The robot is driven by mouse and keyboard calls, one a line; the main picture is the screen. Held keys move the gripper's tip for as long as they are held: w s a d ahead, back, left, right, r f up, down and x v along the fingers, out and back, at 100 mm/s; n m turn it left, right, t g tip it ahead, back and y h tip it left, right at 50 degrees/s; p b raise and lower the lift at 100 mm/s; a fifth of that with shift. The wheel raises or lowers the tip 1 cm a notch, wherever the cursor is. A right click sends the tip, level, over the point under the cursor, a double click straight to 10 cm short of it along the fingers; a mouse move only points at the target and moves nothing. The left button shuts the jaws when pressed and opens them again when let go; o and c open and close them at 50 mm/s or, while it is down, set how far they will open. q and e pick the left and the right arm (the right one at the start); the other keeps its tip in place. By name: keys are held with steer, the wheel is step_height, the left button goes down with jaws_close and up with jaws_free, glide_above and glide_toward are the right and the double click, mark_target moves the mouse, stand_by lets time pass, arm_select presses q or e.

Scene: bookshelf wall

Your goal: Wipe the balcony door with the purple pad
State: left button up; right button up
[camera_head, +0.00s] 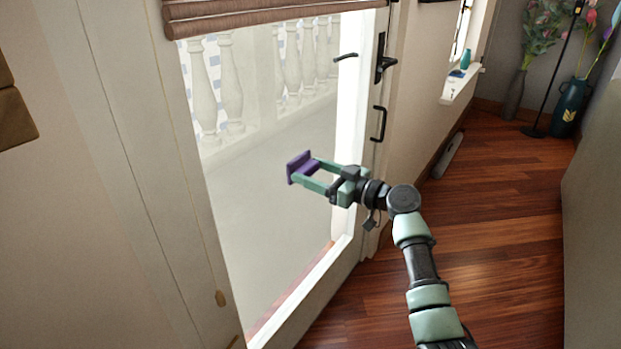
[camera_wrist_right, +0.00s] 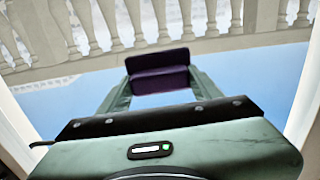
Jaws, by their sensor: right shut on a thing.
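The balcony door (camera_head: 353,120) has a white frame, a large glass pane (camera_head: 255,190) and black handles. The purple pad (camera_head: 297,167) is held between the fingertips of my right gripper (camera_head: 308,173), in front of the lower middle of the pane. In the right wrist view the pad (camera_wrist_right: 158,80) sits across the ends of the green fingers, with the balcony beyond it. I cannot tell whether the pad touches the glass. My left gripper is not in view.
A rolled brown blind (camera_head: 260,14) hangs over the top of the door. Black door handles (camera_head: 380,122) are on its right side. The wooden floor (camera_head: 490,210) to the right is mostly clear. Vases with flowers (camera_head: 568,108) stand at the far right corner.

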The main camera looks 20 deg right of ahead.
steer(key=shift+w+d+b, duration=0.2)
steer(key=shift+d+b, duration=0.05)
steer(key=shift+b, duration=0.55)
steer(key=shift+s+a, duration=0.15)
steer(key=shift+a, duration=0.1)
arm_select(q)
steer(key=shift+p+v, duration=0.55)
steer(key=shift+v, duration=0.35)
arm_select(e)
steer(key=s+a, duration=0.2)
steer(key=shift+s+a, duration=0.1)
steer(key=shift+a, duration=0.25)
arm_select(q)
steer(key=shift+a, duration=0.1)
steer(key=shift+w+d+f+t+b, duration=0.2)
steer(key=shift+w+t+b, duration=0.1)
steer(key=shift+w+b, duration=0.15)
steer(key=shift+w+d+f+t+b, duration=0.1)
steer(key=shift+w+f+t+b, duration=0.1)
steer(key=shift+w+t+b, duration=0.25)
arm_select(e)
steer(key=v, duration=0.6)
